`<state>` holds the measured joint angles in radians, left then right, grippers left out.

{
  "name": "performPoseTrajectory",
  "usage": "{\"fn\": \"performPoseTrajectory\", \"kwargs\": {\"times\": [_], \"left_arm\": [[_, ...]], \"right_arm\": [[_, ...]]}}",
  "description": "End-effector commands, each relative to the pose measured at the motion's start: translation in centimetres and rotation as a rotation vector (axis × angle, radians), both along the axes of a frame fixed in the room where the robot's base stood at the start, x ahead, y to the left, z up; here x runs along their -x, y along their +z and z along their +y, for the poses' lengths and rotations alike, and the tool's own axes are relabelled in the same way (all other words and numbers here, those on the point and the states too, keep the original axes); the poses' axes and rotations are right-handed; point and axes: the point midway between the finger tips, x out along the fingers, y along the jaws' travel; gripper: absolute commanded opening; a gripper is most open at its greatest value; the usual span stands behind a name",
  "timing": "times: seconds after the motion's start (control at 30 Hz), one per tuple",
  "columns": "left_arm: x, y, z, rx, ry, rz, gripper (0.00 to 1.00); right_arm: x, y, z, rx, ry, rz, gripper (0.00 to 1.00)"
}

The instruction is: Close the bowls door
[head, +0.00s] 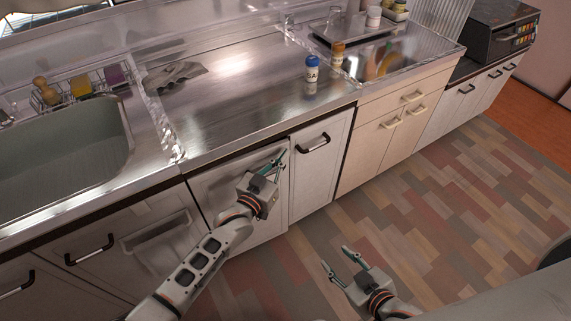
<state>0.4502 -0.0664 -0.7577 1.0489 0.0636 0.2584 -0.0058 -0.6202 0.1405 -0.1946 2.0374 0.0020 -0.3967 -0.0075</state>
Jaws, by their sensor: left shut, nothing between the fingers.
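A pale cabinet door (213,184) sits under the steel counter, left of a narrower door with a dark handle (313,160). No label marks which door is the bowls door. The pale door looks nearly flush with the cabinet front; I cannot tell whether a small gap remains. My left gripper (279,160) is shut and empty, in front of this door's upper right part. Its green fingertips are close to the panel; contact is unclear. The gripper and arm hide part of the door. My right gripper (339,263) is open and empty above the floor, away from the cabinets.
A sink (65,150) is at the left, with a towel (160,235) hanging below it. A grey cloth (175,74) and a blue-capped salt shaker (311,75) are on the counter (230,100). The patterned floor (440,200) at the right is clear.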

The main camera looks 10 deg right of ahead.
Motion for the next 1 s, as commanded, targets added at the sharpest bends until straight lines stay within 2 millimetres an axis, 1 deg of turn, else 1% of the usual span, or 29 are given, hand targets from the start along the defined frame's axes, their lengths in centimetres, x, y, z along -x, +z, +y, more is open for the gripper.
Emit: {"fn": "performPoseTrajectory", "kwargs": {"times": [0.03, 0.1, 0.33, 0.53, 1.0], "left_arm": [[-0.5, -0.4, 0.1, -0.002, 0.000, 0.002, 0.00], [-1.1, -0.3, 0.2, -0.001, 0.000, 0.003, 0.00], [-2.3, -0.1, 0.5, -0.001, 0.000, 0.002, 0.00], [-2.6, 0.0, 0.6, 0.000, 0.000, 0.001, 0.00], [-2.4, 0.1, 0.6, 0.000, 0.000, 0.000, 0.00]], "right_arm": [[0.2, -0.5, 0.0, 0.002, 0.000, 0.006, 0.40], [0.4, -0.7, -0.1, 0.005, 0.001, 0.009, 0.40], [0.6, -1.2, -0.2, 0.014, 0.002, 0.017, 0.40], [0.4, -1.0, -0.2, 0.012, 0.002, 0.012, 0.40], [0.1, -0.6, -0.2, 0.011, 0.002, 0.003, 0.40]]}}
